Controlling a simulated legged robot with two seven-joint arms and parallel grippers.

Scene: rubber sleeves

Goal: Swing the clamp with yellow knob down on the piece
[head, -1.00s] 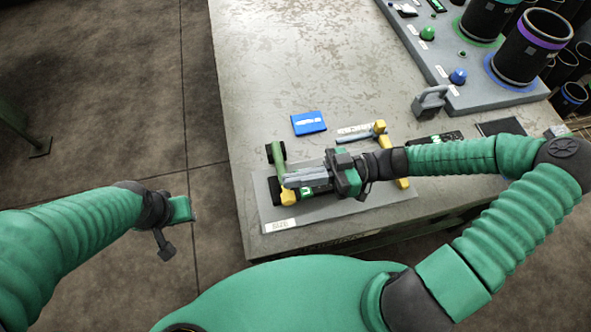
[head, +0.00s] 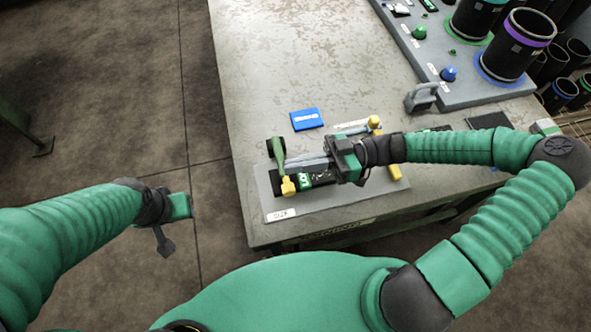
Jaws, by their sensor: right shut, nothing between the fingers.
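A grey fixture plate (head: 325,203) lies near the table's front left corner. A dark piece with green parts (head: 318,181) sits on it, partly hidden by my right gripper. At its left end is a green clamp part (head: 278,152), with a yellow knob (head: 288,187) at the front. Another yellow knob (head: 374,122) is at the back right, with a yellow part (head: 394,172) in front of it. My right gripper (head: 292,164) is shut and empty above the piece, its tips close to the green part; contact is unclear. My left gripper (head: 174,222) hangs over the floor, its jaws unclear.
A grey padlock-shaped block (head: 421,97) stands to the right. A grey board (head: 465,85) at the back right carries dark cylinders and coloured knobs. The table's middle is clear.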

